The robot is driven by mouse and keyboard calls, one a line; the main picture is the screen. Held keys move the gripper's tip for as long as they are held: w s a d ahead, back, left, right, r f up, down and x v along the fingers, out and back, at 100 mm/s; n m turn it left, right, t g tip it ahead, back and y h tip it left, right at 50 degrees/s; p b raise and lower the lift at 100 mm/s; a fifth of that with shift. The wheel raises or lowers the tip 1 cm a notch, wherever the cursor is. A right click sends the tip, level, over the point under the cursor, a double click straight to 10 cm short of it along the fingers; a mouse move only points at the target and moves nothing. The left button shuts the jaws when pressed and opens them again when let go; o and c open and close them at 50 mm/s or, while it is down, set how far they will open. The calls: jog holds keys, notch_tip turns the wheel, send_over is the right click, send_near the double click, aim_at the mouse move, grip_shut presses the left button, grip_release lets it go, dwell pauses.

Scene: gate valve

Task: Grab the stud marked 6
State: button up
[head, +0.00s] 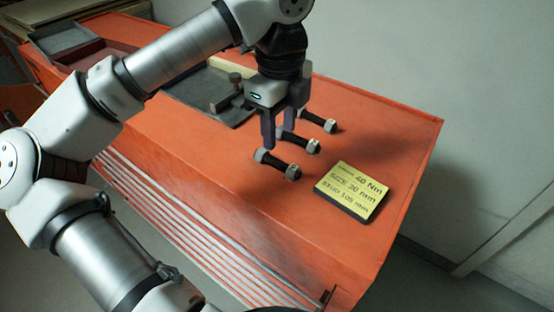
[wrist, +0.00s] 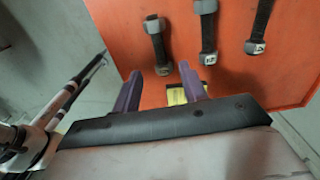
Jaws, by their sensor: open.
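Three black studs with grey nuts on their ends lie on the orange bench top: a near stud (head: 277,163), a middle stud (head: 299,143) and a far stud (head: 317,121) in the head view. In the wrist view they are a left stud (wrist: 158,43), a middle stud (wrist: 208,33) and a right stud (wrist: 262,25). White marks show on some end nuts, too small to read, so I cannot tell which is 6. My gripper (head: 278,138) is open and empty, pointing down near the studs. In the wrist view its fingertips (wrist: 160,73) flank the left stud's lower nut.
A yellow card (head: 352,186) on a dark block lies right of the studs, reading 40 Nm, size 30 mm and stud 105 mm. Dark trays (head: 190,88) stand on the orange bench (head: 210,175), with a cylindrical part (head: 232,92) near my gripper. A wall stands behind.

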aim_at(277, 160)
notch_tip(277, 160, down, 3)
jog(key=shift+r, duration=0.2)
jog(key=shift+w+a+f+p, duration=0.1)
jog(key=shift+f+p, duration=0.45)
jog(key=shift+f, duration=0.8)
jog(key=shift+w+a+f+p, duration=0.1)
jog(key=shift+f+p, duration=0.45)
jog(key=shift+f, duration=0.75)
grip_shut()
